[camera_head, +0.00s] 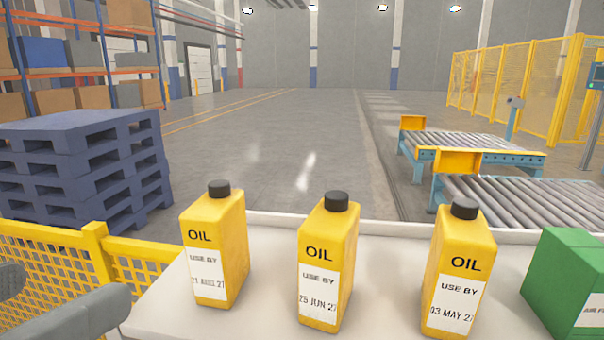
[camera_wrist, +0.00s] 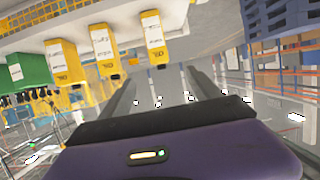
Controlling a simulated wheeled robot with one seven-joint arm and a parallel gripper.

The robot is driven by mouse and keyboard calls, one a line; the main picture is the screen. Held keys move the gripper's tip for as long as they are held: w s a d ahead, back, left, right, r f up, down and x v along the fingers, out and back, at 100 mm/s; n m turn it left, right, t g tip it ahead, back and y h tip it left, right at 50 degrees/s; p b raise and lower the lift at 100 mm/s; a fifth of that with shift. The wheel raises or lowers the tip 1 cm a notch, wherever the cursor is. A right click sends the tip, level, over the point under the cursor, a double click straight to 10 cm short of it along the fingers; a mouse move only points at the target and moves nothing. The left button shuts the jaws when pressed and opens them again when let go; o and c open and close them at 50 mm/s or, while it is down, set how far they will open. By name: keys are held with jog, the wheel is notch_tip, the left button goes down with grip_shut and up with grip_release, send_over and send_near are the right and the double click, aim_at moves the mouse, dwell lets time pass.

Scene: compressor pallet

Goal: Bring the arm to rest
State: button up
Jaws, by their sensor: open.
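My gripper (camera_wrist: 164,82) is open and empty in the wrist view, with its two fingers apart above the purple gripper body. It does not show in the head view, where part of my grey arm is at the lower left. Three yellow oil bottles with black caps stand upright: the left bottle (camera_head: 218,245), the middle bottle (camera_head: 330,250) and the right bottle (camera_head: 464,262). The wrist view shows them upside down, apart from my fingers. Their labels carry use-by dates; the middle one reads 25 JUN 27 and the right one 03 MAY 27.
The bottles stand on a white tabletop (camera_head: 270,320) with a green box (camera_head: 565,280) at right. A yellow mesh fence (camera_head: 45,265) and blue pallets (camera_head: 85,170) are at left. Roller conveyors (camera_head: 530,200) stand beyond at right. The floor (camera_head: 280,150) behind is clear.

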jog(key=w+a+r+n+t+y, duration=0.3)
jog(key=a+n+t+y, duration=0.45)
jog(key=y, duration=0.25)
jog(key=w+d+f+n+g+y, duration=0.1)
jog(key=d+f+n+y, duration=0.1)
jog(key=d+f, duration=0.35)
jog(key=d+f+n+g+y, duration=0.2)
jog(key=f, duration=0.6)
jog(key=w+d+f+n+g+y, duration=0.1)
jog(key=d+f+n+y, duration=0.2)
jog(key=f, duration=0.4)
jog(key=s+d+f+m+h, duration=0.3)
jog(key=d+f, duration=0.3)
jog(key=d, duration=0.3)
jog(key=s+d+f+m+h, duration=0.25)
jog(key=d+f, duration=0.25)
jog(key=d, duration=0.5)
jog(key=s+d+f+m+g+h, duration=0.2)
jog(key=s+d+f+m+h, duration=0.5)
jog(key=s+d, duration=0.7)
notch_tip(320, 180, down, 3)
jog(key=h, duration=0.2)
jog(key=shift+s+d+m+h, duration=0.25)
jog(key=shift+s+m+h, duration=0.05)
jog(key=shift+h, duration=0.05)
